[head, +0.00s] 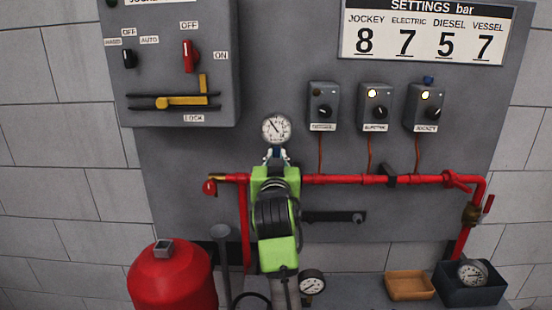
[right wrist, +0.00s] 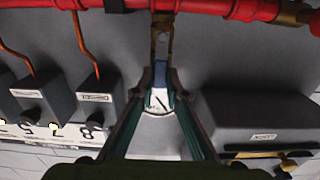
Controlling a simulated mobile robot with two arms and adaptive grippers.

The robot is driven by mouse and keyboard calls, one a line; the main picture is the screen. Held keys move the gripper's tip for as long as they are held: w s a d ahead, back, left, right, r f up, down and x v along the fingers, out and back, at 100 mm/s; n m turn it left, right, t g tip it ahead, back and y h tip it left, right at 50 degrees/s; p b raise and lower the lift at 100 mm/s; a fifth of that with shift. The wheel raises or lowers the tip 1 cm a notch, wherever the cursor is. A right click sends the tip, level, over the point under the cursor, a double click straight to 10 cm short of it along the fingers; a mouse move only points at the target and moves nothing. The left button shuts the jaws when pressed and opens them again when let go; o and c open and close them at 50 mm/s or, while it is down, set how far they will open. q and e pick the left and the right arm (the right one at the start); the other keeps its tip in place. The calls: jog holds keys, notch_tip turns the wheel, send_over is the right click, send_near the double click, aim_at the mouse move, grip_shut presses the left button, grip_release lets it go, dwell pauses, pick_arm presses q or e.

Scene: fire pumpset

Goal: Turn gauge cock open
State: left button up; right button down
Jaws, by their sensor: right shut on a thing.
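The gauge cock (right wrist: 161,45) is a small brass fitting on the red pipe, with a blue handle (right wrist: 160,72) in line with the stem, in the right wrist view. My right gripper (right wrist: 160,92) is shut on this handle. In the head view my green right gripper (head: 277,160) reaches up in front of the pipe and hides most of the cock. The round white pressure gauge (head: 277,128) sits just above the fingertips. Its dial also shows between the fingers in the right wrist view (right wrist: 158,102). My left gripper is in neither view.
The red pipe (head: 335,180) runs across the grey panel behind my right arm. Switch boxes (head: 376,106) are on the right and a control cabinet (head: 172,60) on the left. Below are a red tank (head: 172,280), a loose gauge (head: 312,282), a tan tray (head: 410,297) and a dark bin (head: 455,297).

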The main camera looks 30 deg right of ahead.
jog(key=shift+r, duration=0.1)
jog(key=c, duration=2)
grip_release()
jog(key=shift+d, duration=0.1)
notch_tip(320, 180, up, 10)
jog(key=shift+f, duration=0.1)
jog(key=shift+f, duration=0.1)
